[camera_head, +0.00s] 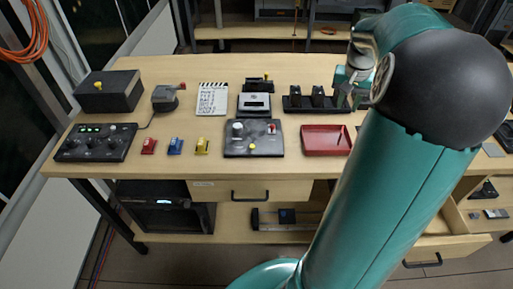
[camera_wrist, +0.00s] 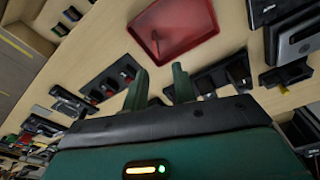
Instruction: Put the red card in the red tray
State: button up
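The red tray (camera_head: 326,140) lies on the right part of the wooden bench and has raised edges. In the wrist view, the red tray (camera_wrist: 178,30) is beyond my fingertips, with a thin dark mark on its floor. A small red piece (camera_head: 148,146), perhaps the red card, sits at the left front of the bench beside a blue piece (camera_head: 175,146) and a yellow piece (camera_head: 202,146). My gripper (camera_wrist: 160,76) is open, with nothing visible between its fingers. In the head view, my gripper (camera_head: 347,97) is above the bench behind the tray, partly hidden by my arm.
A grey control panel (camera_head: 262,147) sits just left of the tray. A black holder (camera_head: 308,104) stands behind it. A clapperboard (camera_head: 212,98), a black mixer box (camera_head: 95,143) and a black box (camera_head: 108,91) are farther left. Bare wood lies along the front edge.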

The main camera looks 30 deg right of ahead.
jog(key=w+a+r+n+t+h, duration=0.1)
jog(key=a+r+n, duration=0.2)
jog(key=a, duration=0.9)
jog(key=w+a+r+n+t, duration=0.1)
jog(key=a+r+n, duration=0.15)
jog(key=a, duration=0.95)
jog(key=s+a+n+t+y, duration=0.1)
jog(key=s+a, duration=0.3)
jog(key=a, duration=0.4)
jog(key=s+a+f+n+t+y, duration=0.1)
jog(key=s+a+n, duration=0.3)
jog(key=a, duration=0.4)
jog(key=shift+s+t, duration=0.4)
jog(key=shift+s, duration=0.1)
jog(key=shift+s+d, duration=0.1)
